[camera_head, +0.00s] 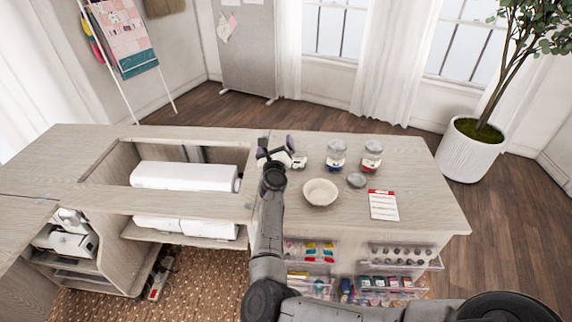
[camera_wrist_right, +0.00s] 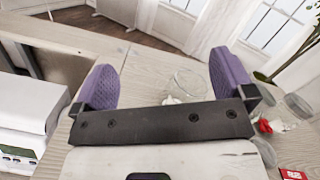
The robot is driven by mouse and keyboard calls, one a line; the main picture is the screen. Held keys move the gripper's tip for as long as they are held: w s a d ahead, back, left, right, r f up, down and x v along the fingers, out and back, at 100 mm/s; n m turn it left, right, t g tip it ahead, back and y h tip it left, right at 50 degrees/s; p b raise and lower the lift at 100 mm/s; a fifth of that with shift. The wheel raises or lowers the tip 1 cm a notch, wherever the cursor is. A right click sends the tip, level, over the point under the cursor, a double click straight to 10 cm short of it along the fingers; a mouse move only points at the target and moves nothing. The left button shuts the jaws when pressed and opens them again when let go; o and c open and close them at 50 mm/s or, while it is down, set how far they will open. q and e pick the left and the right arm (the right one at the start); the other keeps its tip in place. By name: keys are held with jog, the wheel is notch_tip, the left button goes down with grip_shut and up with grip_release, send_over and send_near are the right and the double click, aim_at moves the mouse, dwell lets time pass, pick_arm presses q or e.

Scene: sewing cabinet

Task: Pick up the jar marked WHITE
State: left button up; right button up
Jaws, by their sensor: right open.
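My right gripper (camera_head: 276,149) is open above the cabinet top, with its two purple finger pads spread and nothing held between them. In the wrist view the gripper (camera_wrist_right: 165,76) has a clear glass jar (camera_wrist_right: 188,84) with something white in it just ahead, between the pads and closer to the right one. In the head view this jar (camera_head: 299,161) is mostly hidden behind the gripper, and its label cannot be read. A blue-labelled jar (camera_head: 336,157) and a red-labelled jar (camera_head: 372,156) stand to its right. My left gripper is not in view.
A cream bowl (camera_head: 320,192), a round grey lid (camera_head: 356,181) and a red-and-white card (camera_head: 384,206) lie in front of the jars. A recessed opening with a white machine (camera_head: 185,177) is left of the gripper.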

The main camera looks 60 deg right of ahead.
aim_at(295, 161)
jog(key=s+d+f+m+g+b, duration=0.1)
jog(key=f+m+g, duration=0.1)
jog(key=f+m, duration=0.1)
jog(key=s+d+f+m+g+h+b, duration=0.1)
jog(key=s+f+m+g, duration=0.1)
jog(key=f+m, duration=0.1)
jog(key=s+f+m+g+b, duration=0.1)
jog(key=f+m+b, duration=0.1)
jog(key=f+m, duration=0.1)
jog(key=shift+s+d+f+g, duration=0.3)
jog(key=shift+d+g, duration=0.1)
jog(key=shift+w+d+f+b, duration=0.1)
jog(key=shift+w+d+b, duration=0.15)
jog(key=shift+d, duration=0.4)
jog(key=shift+w+d, duration=0.2)
jog(key=shift+d, duration=0.3)
jog(key=b+x, duration=0.2)
jog(key=x, duration=0.2)
jog(key=shift+d, duration=0.15)
jog(key=shift+w+d, duration=0.15)
jog(key=shift+d, duration=0.3)
jog(key=shift+a, duration=0.1)
jog(key=shift+c, duration=0.3)
